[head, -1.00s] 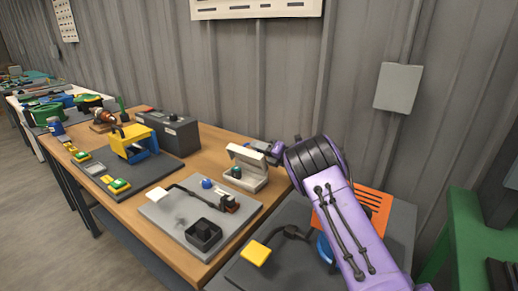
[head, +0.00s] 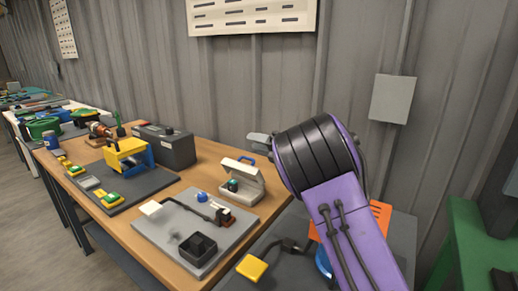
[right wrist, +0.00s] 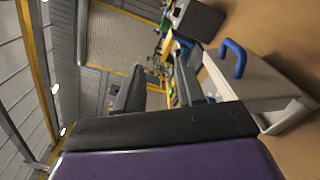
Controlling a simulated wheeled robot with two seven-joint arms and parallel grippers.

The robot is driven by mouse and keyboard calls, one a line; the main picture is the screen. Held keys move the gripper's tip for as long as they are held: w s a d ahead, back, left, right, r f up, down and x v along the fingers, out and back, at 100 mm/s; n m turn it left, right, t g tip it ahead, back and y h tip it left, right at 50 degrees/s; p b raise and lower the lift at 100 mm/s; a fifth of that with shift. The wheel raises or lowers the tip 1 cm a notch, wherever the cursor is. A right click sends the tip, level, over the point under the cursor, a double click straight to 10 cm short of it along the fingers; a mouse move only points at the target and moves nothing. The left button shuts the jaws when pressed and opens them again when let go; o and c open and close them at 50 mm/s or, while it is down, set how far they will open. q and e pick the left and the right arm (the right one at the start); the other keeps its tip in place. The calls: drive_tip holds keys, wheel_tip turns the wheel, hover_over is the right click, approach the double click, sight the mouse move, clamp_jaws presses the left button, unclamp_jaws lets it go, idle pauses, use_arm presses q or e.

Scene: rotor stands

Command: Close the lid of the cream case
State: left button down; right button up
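The cream case (head: 246,194) stands on the wooden bench, left of my right arm. Its lid (head: 238,167) is raised and tilted, with a blue handle (head: 247,159) at its far edge. A dark teal item (head: 233,185) shows inside the opening. My right gripper (head: 260,141) is above and behind the case, apart from the lid; it is partly hidden by my wrist in the head view. In the right wrist view, its two fingers (right wrist: 158,85) stand apart with nothing between them. The case (right wrist: 250,82) and its blue handle (right wrist: 233,58) are right of the fingers. My left gripper is not in view.
A grey board (head: 185,250) with a black square holder (head: 198,248) lies in front of the case. A dark grey box (head: 165,146) stands further left. A yellow block (head: 252,267) is at the near right. The corrugated wall is close behind the bench.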

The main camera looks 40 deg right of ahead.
drive_tip(key=s+a+r+b, duration=0.1)
drive_tip(key=s+a+r, duration=0.1)
drive_tip(key=s+a, duration=0.2)
drive_tip(key=shift+s+r, duration=0.4)
drive_tip(key=shift+s, duration=0.2)
